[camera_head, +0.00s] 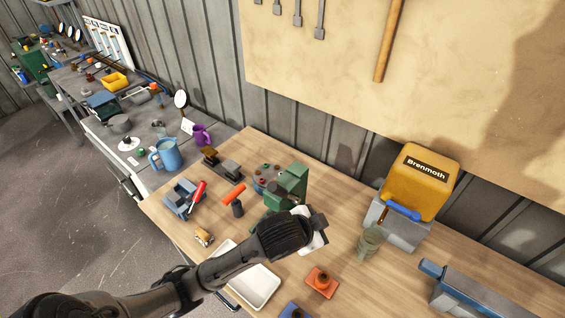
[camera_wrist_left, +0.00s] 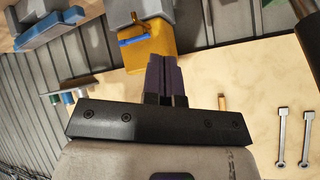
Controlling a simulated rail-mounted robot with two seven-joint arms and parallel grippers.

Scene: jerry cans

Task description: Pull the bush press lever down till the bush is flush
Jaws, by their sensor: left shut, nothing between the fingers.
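A green machine (camera_head: 290,186), which looks like the bush press, stands on the wooden bench, partly hidden behind my left arm. An orange-red grip (camera_head: 233,194) shows to its left above a dark cylinder (camera_head: 238,208); I cannot tell whether it is the press lever. The bush and its seat cannot be made out. My left gripper (camera_head: 320,231) is in front and to the right of the green machine. In the left wrist view its fingers (camera_wrist_left: 167,78) are together and empty, pointing toward the yellow box. My right gripper is not in view.
A yellow Brenmoth box (camera_head: 418,180) with a blue handle (camera_head: 403,210) stands at the back right. A white tray (camera_head: 262,290), orange block (camera_head: 322,281), green-grey cylinder (camera_head: 371,243) and blue-grey vise (camera_head: 183,198) surround the arm. Bare bench (camera_head: 345,200) lies behind the gripper.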

